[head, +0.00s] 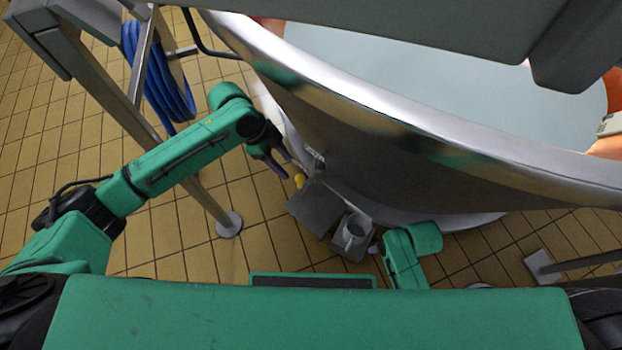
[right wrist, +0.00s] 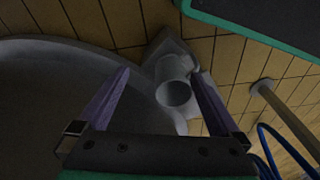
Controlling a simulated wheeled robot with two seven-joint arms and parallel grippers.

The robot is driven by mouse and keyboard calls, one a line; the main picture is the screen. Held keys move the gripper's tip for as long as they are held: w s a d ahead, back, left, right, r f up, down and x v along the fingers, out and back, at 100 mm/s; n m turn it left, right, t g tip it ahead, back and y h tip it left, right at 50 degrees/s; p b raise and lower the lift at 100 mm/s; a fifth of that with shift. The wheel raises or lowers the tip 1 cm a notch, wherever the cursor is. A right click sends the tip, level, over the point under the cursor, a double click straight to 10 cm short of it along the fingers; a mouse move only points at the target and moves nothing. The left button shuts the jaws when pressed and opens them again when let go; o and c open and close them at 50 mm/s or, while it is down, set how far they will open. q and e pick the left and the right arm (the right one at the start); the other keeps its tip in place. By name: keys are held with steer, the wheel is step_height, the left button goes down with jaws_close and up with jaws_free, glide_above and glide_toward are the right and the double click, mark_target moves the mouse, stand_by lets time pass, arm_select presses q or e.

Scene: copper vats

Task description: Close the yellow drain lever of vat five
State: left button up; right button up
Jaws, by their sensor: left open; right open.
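The vat (head: 360,130) is a large round vessel with a shiny rim and pale liquid inside; no number is readable. A small yellow lever (head: 299,181) shows low on its near side, beside a metal fitting (head: 315,158). My left gripper (head: 284,166) is open and empty, just above and left of the lever in the picture; I cannot tell whether it touches. My right gripper (head: 374,248) is mostly hidden by its arm. In the right wrist view it (right wrist: 159,72) is open, with a grey jug (right wrist: 172,92) showing between its fingers. The lever is not identifiable there.
The jug (head: 355,229) stands on a grey surface below the vat, next to a dark grey plate (head: 316,207). A metal post (head: 185,165) with a round foot and a coiled blue hose (head: 155,75) are at left. Tiled floor (head: 60,150) is open further left.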

mark_target(300, 183)
arm_select(q)
steer(key=b+x, duration=0.3)
steer(key=x, duration=0.8)
steer(key=shift+a+f, duration=0.1)
steer(key=shift+a, duration=0.05)
jaws_close()
arm_select(e)
step_height(300, 183, up, 9)
steer(key=a, duration=0.1)
steer(key=shift+s, duration=0.15)
steer(key=shift+a, duration=0.1)
